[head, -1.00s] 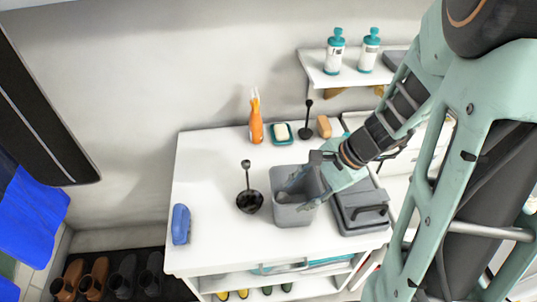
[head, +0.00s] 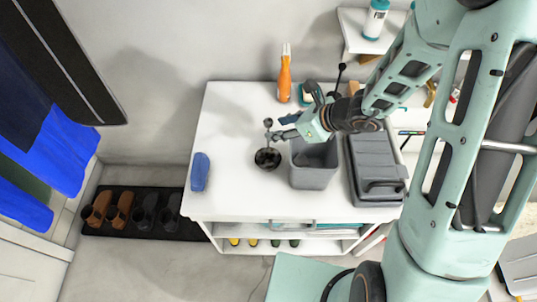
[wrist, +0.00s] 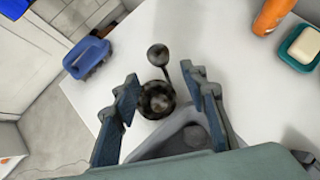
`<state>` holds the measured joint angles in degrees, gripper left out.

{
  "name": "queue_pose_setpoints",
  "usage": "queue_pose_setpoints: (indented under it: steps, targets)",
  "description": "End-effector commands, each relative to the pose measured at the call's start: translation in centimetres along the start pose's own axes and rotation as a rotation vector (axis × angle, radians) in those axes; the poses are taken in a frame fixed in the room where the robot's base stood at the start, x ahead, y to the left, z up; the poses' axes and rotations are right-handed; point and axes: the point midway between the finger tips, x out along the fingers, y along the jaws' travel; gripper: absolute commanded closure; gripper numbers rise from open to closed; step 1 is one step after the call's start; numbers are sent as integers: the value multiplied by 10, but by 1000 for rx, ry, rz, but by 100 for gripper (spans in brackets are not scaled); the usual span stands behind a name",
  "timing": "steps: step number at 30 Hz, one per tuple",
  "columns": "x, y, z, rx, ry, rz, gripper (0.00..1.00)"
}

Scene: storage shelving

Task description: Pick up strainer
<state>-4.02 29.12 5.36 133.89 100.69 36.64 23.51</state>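The black strainer (head: 267,158) rests on the white table, its round bowl toward the front and its handle with a knob end pointing to the back. In the wrist view the strainer (wrist: 157,99) shows between my two fingers, dark and mesh-like, with the knob beyond it. My gripper (head: 284,127) is open and empty, above the table just right of the strainer's handle. In the wrist view my gripper (wrist: 160,75) has its blue-grey fingers spread on both sides of the strainer. Contact with the strainer cannot be made out.
A grey bin (head: 314,178) stands right of the strainer, under my wrist. A grey lidded box (head: 374,165) is further right. A blue brush (head: 200,172) lies at left, and an orange bottle (head: 285,80) stands behind.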

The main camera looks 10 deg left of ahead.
Motion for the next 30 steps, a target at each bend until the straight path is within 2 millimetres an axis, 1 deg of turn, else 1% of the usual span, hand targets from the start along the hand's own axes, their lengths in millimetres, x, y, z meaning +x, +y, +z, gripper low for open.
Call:
queue_pose_setpoints:
  steps: [4, 8, 12, 16, 22, 23, 30]
  targets:
    - [11, -1, 4, -2, 1, 2, 60]
    - [29, -3, 10, -2, 1, 2, 60]
    - [46, -3, 10, -2, 1, 2, 60]
    - [52, -4, 10, -2, 0, 0, 60]
    - [52, -4, 10, -2, 0, -1, 60]
    - [52, -4, 10, -2, 0, -1, 61]
    - [52, -4, 10, -2, 0, -1, 88]
